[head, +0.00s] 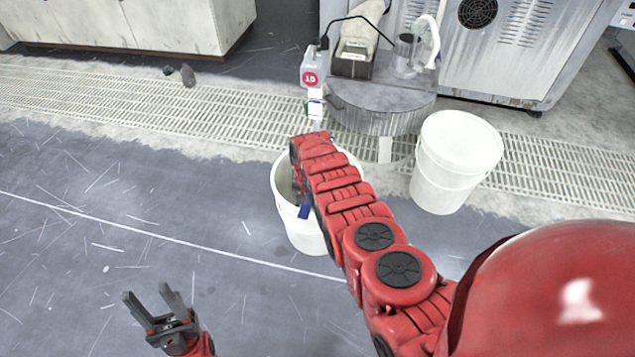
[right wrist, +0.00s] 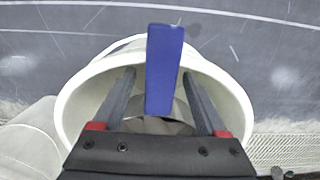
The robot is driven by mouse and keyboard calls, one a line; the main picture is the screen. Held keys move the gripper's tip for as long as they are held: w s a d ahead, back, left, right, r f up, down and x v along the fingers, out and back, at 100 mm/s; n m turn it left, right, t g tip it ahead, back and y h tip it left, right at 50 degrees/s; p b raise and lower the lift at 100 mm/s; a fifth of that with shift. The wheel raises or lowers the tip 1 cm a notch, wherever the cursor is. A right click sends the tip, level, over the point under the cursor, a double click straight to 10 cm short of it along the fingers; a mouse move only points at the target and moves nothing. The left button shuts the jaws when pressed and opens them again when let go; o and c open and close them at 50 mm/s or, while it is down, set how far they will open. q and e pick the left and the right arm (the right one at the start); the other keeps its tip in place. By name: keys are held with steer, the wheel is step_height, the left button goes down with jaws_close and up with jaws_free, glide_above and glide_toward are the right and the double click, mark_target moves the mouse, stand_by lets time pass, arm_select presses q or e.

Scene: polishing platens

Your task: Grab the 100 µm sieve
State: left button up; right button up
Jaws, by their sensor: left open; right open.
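A white bucket (head: 288,205) stands on the floor in the head view, partly covered by my right arm. A flat blue piece (head: 305,211) shows at its rim; I cannot read any label on it or tell whether it belongs to the 100 µm sieve. In the right wrist view the blue piece (right wrist: 164,70) lies between the fingers of my open right gripper (right wrist: 158,78), with gaps on both sides. The bucket (right wrist: 75,115) surrounds the fingers. A greyish shape inside is mostly hidden. My left gripper (head: 148,291) is open and empty above the floor at lower left.
A second white bucket (head: 455,160) stands to the right. A round grey stand (head: 385,112) behind holds a box (head: 353,62) and a clear container (head: 405,55). The floor (head: 90,235) at left is clear.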

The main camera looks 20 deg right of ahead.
steer(key=shift+r, duration=0.15)
jaws_close()
stand_by(1.2)
